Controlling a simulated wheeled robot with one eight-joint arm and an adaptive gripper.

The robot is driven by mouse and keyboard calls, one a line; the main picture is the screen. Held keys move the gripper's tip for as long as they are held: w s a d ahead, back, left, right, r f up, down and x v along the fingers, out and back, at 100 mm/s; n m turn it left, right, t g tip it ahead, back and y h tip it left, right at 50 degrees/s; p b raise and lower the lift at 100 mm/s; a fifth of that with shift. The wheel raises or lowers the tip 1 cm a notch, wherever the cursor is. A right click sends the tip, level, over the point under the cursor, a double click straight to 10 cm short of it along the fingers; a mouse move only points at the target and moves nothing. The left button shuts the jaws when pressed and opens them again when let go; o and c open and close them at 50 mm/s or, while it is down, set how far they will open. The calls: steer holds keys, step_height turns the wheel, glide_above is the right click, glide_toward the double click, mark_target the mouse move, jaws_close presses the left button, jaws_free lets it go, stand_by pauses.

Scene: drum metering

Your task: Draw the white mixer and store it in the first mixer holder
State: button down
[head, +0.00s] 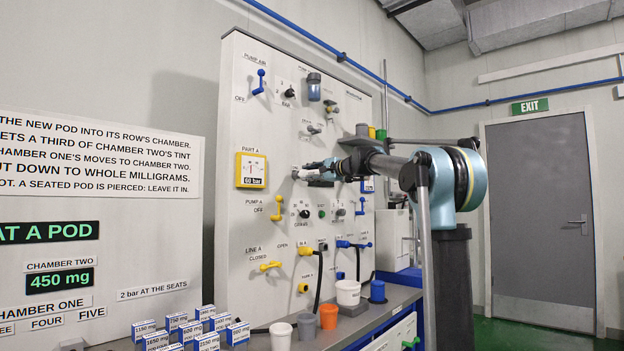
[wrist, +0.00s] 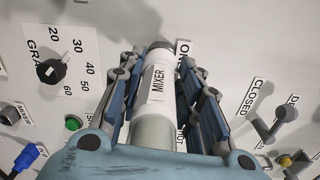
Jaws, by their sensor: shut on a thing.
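The white mixer (wrist: 155,90) is a cylinder with the word MIXER on its side. It lies between the fingers of my gripper (wrist: 158,68) in the wrist view, and its far end points at the panel. I cannot tell whether that end touches the panel. In the head view my gripper (head: 316,172) is at the middle of the panel, right of the yellow gauge, shut on the mixer, which is small there. Coloured cylinders (head: 372,132) show behind my arm at the panel's right edge. I cannot tell which place is the first mixer holder.
The white panel (head: 235,200) carries knobs and levers around my gripper. A dial knob (wrist: 50,70) and a grey lever (wrist: 275,125) flank it in the wrist view. Cups (head: 329,316) and several blue-white boxes (head: 238,334) stand on the bench below.

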steer(key=shift+x, duration=0.8)
steer(key=c, duration=1.1)
jaws_free()
steer(key=shift+o, duration=0.2)
steer(key=shift+s+d, duration=0.1)
steer(key=shift+d, duration=0.05)
steer(key=v, duration=1.1)
steer(key=shift+s+d, duration=0.2)
steer(key=shift+d, duration=0.1)
